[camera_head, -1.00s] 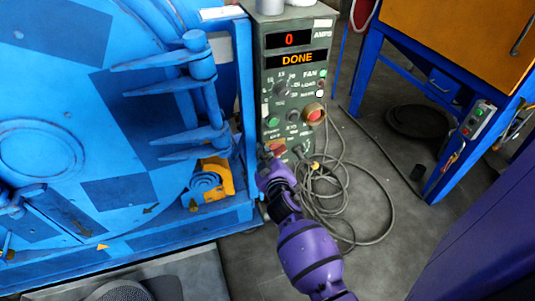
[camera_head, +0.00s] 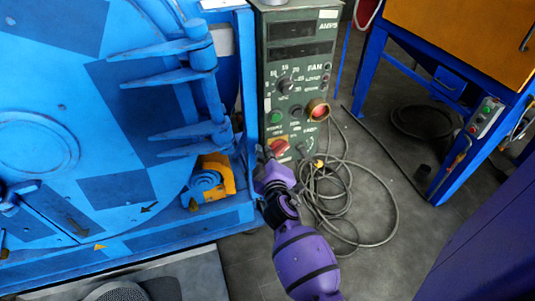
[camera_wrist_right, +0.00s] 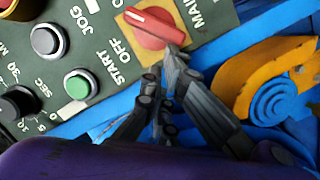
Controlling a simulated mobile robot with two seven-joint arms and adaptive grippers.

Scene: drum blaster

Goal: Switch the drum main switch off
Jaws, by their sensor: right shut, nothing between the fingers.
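The main switch is a red rotary knob (camera_head: 279,147) on a yellow plate, low on the green control panel (camera_head: 265,90). In the right wrist view the knob (camera_wrist_right: 153,26) shows its white-marked grip lying slantwise, near the labels MAIN, START and OFF. The two displays at the panel's top are dark. My right gripper (camera_head: 266,156) is just below and left of the knob, its fingers shut and empty. In the wrist view the fingertips (camera_wrist_right: 172,62) overlap the knob's lower edge; whether they touch is unclear. My left gripper is out of view.
The blue drum machine (camera_head: 120,130) stands directly left of the panel, with an orange bracket (camera_head: 213,180) near its base. Coiled cables (camera_head: 335,195) lie on the floor right of my arm. A blue-framed orange cabinet (camera_head: 460,45) stands at the right.

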